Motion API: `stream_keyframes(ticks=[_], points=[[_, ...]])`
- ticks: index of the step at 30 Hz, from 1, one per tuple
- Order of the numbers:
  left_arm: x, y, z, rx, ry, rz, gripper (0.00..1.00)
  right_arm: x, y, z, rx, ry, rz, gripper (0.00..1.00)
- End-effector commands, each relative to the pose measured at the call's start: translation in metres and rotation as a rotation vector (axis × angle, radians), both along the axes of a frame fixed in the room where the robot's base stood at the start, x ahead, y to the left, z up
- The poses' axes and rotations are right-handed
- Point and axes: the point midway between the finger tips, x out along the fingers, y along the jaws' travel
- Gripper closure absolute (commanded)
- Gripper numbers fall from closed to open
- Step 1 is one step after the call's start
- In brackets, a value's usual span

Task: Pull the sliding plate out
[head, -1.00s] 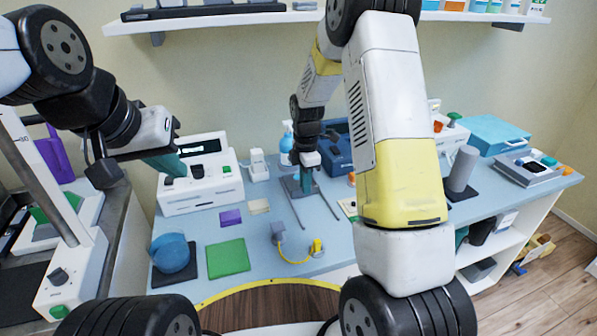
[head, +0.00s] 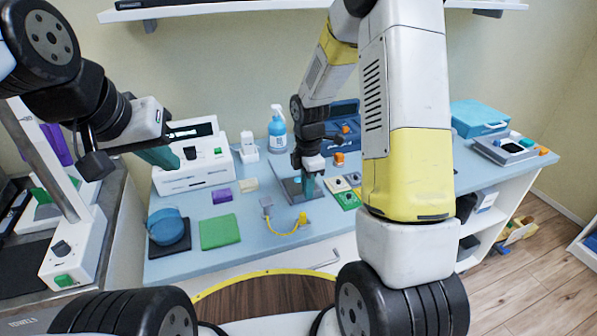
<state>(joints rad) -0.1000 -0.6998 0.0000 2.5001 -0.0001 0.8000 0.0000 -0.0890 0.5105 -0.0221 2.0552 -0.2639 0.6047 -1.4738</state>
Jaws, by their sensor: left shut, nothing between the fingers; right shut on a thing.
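The sliding plate (head: 291,190) is a grey flat plate lying on the blue table, right of the middle. My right gripper (head: 308,188) points down over it, its teal fingers shut on the plate's upright part; the fingers mostly hide what they hold. The plate's slide rails are hardly visible now. My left gripper (head: 160,158) is shut and empty, held in front of the white device at the left, well apart from the plate.
A spray bottle (head: 277,135) and blue case (head: 347,120) stand behind.

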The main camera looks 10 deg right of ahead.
Motion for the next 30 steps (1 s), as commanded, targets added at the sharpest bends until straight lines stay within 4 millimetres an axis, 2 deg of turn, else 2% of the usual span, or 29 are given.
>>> stream_keyframes(ticks=[2, 3, 6, 17, 30], points=[[0.000, 0.000, 0.000, 0.000, 0.000, 0.000, 1.00, 0.001, 0.000, 0.001, 0.000, -0.004, -0.001, 1.00], [0.000, 0.000, 0.000, 0.000, 0.000, 0.000, 1.00, 0.002, 0.000, 0.001, 0.000, -0.004, -0.001, 0.87], [0.000, 0.000, 0.000, 0.000, 0.000, 0.000, 1.00, 0.002, 0.000, 0.001, 0.000, -0.004, -0.001, 0.68], [0.000, 0.000, 0.000, 0.000, 0.000, 0.000, 1.00, 0.001, 0.000, 0.003, 0.001, -0.003, 0.000, 0.67], [0.000, 0.000, 0.000, 0.000, 0.000, 0.000, 1.00, 0.002, 0.000, 0.069, 0.000, -0.006, -0.001, 0.67]])
